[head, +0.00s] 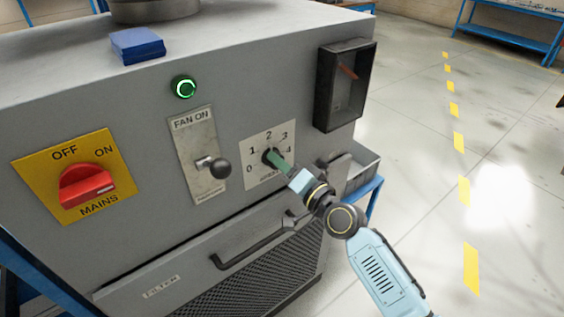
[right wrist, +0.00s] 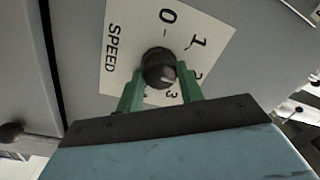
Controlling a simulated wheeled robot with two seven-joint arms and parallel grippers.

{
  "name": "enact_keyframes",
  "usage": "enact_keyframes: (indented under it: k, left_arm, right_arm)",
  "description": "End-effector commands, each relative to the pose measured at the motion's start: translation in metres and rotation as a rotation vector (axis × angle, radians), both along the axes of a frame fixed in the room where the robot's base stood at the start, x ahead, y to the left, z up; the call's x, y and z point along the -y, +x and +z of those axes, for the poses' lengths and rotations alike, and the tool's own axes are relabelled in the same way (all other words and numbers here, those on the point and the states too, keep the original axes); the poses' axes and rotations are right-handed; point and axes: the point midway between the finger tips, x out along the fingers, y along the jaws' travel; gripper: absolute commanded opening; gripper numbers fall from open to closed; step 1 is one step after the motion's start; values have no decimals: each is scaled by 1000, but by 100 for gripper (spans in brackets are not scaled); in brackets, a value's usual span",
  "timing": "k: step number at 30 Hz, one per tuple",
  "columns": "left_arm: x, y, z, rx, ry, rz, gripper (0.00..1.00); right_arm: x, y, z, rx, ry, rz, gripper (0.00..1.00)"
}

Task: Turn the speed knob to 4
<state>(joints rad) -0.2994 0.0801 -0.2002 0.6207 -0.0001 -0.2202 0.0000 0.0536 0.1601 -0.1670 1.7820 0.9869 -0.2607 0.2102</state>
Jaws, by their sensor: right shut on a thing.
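The dark round speed knob (right wrist: 158,66) sits on a white dial plate (head: 258,172) marked 0 to 4, on the front of the grey machine. My right gripper (head: 275,159) reaches the knob from the lower right. In the right wrist view its green fingers lie on either side of the knob, shut on it. A pale mark on the knob appears to point toward the 2 to 3 side; the exact setting is hard to tell. In the head view the fingers hide part of the knob. My left gripper is not in view.
Left of the dial are the fan lever (head: 219,167), a green-ringed button (head: 184,87) and the red mains switch (head: 86,188). A black open box (head: 343,87) sits up right. A filter drawer handle (head: 247,254) is below. Open floor lies to the right.

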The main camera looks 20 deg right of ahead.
Motion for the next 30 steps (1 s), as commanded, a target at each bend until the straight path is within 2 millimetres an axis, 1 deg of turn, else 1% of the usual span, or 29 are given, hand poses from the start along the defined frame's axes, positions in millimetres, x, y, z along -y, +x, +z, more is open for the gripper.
enact_keyframes:
  k: [30]
  left_arm:
    - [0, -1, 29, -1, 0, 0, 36]
  right_arm:
    - [-1, 0, 0, -329, 910, -2, 14]
